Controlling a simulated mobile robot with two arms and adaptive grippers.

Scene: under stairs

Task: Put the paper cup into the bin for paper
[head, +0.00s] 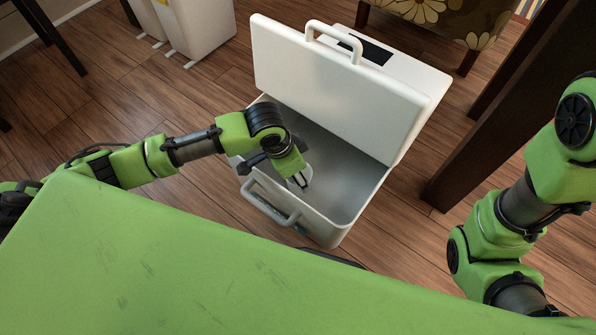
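A white bin (372,190) stands on the floor with its lid (335,88) raised. My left gripper (302,182) reaches down inside the bin's opening, near its front left side. A small pale, round thing, which looks like the paper cup (292,184), is at its fingertips. The gripper covers part of the cup, and I cannot tell whether the fingers grip it or whether it touches the bin's floor. No label for paper can be read on the bin. My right arm comes in at the right, but its gripper is out of view.
Other white containers (196,30) stand at the upper left. A dark wooden post (470,150) rises close to the right of the bin. A flowered seat (440,20) is at the top right. Wooden floor (110,95) is clear left of the bin.

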